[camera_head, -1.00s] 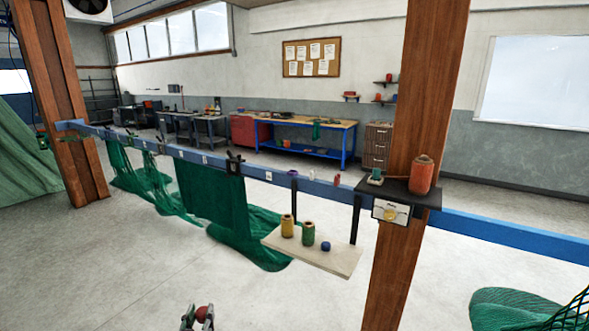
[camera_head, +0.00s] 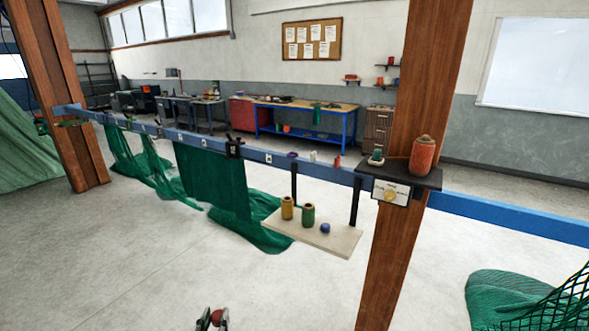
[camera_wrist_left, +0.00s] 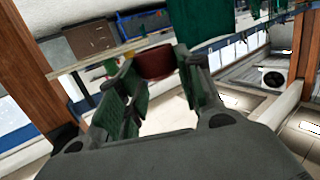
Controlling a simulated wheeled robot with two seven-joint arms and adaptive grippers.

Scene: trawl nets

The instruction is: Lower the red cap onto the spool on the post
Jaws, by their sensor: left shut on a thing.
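A red cap (camera_head: 217,316) is held between the fingers of my left gripper (camera_head: 213,319) at the bottom edge of the head view. In the left wrist view the cap (camera_wrist_left: 155,62) is dark red and round, between the fingertips. An orange-red spool (camera_head: 422,155) stands upright on a dark shelf (camera_head: 425,181) fixed to the wooden post (camera_head: 430,70). My left gripper is well apart from the spool, lower and to its left in the picture. My right gripper is not in view.
A blue rail (camera_head: 270,157) crosses the room, with green nets (camera_head: 215,180) hanging from it. A pale hanging shelf (camera_head: 340,241) carries yellow and green spools and a blue ball. A small teal item (camera_head: 376,158) sits beside the orange-red spool. Open floor lies in front.

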